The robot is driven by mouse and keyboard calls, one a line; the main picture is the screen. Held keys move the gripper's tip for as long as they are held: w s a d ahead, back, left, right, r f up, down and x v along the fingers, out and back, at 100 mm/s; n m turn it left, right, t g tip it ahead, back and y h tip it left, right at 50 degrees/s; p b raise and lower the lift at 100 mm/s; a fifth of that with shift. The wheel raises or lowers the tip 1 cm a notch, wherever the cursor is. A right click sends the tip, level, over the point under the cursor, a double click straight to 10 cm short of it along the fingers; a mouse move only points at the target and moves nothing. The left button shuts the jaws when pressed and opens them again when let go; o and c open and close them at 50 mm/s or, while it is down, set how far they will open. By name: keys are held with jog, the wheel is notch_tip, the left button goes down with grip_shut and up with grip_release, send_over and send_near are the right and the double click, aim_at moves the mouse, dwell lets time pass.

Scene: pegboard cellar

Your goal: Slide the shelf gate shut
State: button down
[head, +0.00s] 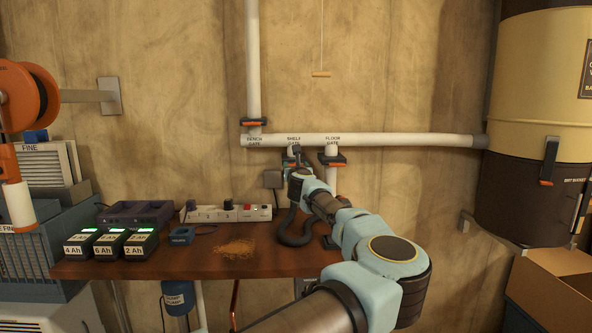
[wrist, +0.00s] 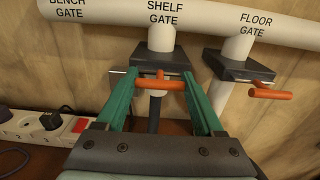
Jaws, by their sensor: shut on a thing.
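The shelf gate (wrist: 152,58) is a dark block on a white pipe stub under the label "SHELF GATE". Its orange handle (wrist: 160,84) sticks out toward me. My gripper (wrist: 158,77), with two green fingers, is shut on this handle, one finger at each end. In the head view, my gripper (head: 295,166) reaches up to the shelf gate (head: 292,158), and my wrist hides most of gate and handle. I cannot tell how far the gate's slide is in.
The floor gate (wrist: 238,66) with its own orange handle (wrist: 271,92) sits close on the right. The bench gate (head: 253,123) is up left. A power strip (head: 228,213), several batteries (head: 110,243) and a sawdust pile (head: 237,248) lie on the shelf (head: 200,267) below.

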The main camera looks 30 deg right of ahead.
jog(key=shift+c, duration=0.8)
grip_release()
jog(key=shift+w+r, duration=0.1)
jog(key=shift+r, duration=0.1)
jog(key=shift+o, duration=0.8)
jog(key=shift+w+f, duration=0.1)
jog(key=shift+w+f, duration=0.1)
jog(key=shift+s+a, duration=0.1)
jog(key=shift+s, duration=0.2)
jog(key=b+v, duration=0.4)
jog(key=v, duration=0.6)
jog(key=shift+s+a, duration=0.15)
jog(key=shift+s, duration=0.05)
